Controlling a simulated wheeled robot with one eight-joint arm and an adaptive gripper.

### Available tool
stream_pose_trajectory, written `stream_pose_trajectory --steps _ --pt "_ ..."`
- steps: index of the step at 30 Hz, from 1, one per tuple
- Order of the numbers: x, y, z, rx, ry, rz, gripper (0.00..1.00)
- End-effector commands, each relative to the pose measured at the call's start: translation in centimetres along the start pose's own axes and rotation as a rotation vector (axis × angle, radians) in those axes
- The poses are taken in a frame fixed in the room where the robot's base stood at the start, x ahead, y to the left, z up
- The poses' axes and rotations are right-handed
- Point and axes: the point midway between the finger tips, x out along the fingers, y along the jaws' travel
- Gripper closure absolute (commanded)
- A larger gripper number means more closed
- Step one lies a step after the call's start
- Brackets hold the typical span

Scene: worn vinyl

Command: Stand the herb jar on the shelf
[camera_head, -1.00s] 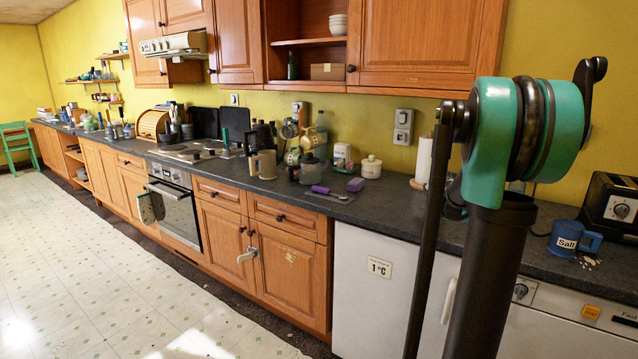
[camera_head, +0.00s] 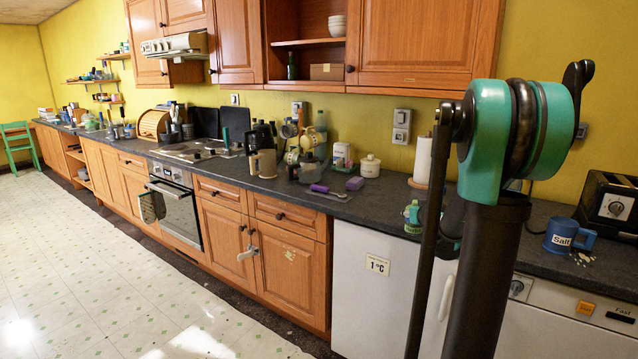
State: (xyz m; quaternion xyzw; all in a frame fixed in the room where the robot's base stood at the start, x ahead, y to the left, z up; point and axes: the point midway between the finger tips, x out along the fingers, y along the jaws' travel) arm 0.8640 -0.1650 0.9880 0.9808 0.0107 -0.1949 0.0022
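A small green jar (camera_head: 413,217), possibly the herb jar, shows just left of my arm's dark rod, in front of the counter's front edge in the picture. I cannot tell whether it stands on something or is held. My gripper is hidden, or nearly so, behind my large teal and black arm joint and links, so its fingers cannot be made out. The open wall shelf (camera_head: 306,42) is between the wooden cabinets. White bowls (camera_head: 337,25) sit on its upper board; a dark bottle (camera_head: 291,66) and a cardboard box (camera_head: 326,72) stand on its bottom.
The dark counter (camera_head: 375,211) holds a paper roll (camera_head: 423,161), a white lidded pot (camera_head: 370,166), mugs and a kettle. Small wall shelves (camera_head: 92,82) hang far left. The floor is clear.

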Motion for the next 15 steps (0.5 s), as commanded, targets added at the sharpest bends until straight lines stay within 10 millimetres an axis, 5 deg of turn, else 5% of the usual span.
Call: stream_pose_trajectory --steps 6,15 --pt "-0.1 -5.8 5.0 -0.062 0.001 -0.153 0.96" --pt "-0.1 -9.5 8.2 -0.104 0.0 -0.254 0.96"
